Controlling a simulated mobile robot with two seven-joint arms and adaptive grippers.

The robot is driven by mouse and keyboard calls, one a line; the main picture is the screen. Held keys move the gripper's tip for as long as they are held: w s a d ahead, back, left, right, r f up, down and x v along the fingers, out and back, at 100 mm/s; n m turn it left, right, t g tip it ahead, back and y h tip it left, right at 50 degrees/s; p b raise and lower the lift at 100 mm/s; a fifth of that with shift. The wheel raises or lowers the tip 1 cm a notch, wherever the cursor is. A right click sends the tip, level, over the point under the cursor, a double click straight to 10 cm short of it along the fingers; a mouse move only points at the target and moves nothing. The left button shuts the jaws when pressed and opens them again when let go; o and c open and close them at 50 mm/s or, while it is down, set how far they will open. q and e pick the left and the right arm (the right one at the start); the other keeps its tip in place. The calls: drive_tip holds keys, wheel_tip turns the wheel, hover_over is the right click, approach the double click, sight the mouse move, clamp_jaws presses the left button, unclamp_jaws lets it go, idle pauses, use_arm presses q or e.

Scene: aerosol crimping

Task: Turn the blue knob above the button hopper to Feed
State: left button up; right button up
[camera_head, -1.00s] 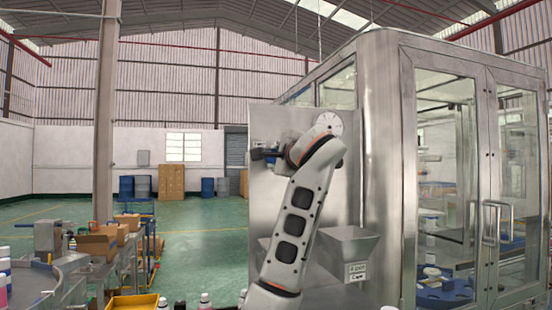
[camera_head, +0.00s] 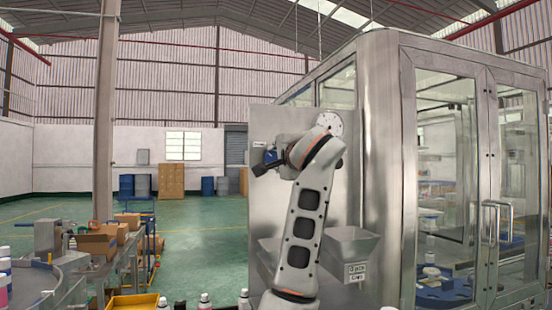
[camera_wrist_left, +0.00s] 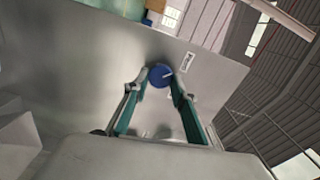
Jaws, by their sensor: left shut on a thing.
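The blue knob (camera_head: 271,156) is on the upper left of the steel panel (camera_head: 262,205), with a small white label (camera_head: 258,144) beside it. In the left wrist view the round knob (camera_wrist_left: 160,76) shows a white pointer line towards the label (camera_wrist_left: 187,62); the label's words are too small to read. My left gripper (camera_head: 264,164) is at the knob, and its two fingertips (camera_wrist_left: 160,85) are closed on the knob's sides. A steel hopper (camera_head: 266,246) below is partly hidden by my left arm. My right gripper is out of view.
A second hopper (camera_head: 352,243) with a caps label stands right of my arm. A white round dial (camera_head: 329,123) is on the panel behind my wrist. The glass-doored steel cabinet (camera_head: 450,180) fills the right side. Open floor lies left of the panel.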

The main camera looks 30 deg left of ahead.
use_arm(q)
drive_tip(key=o, duration=1.1)
drive_tip(key=shift+d, duration=0.1)
drive_tip(key=v, duration=1.2)
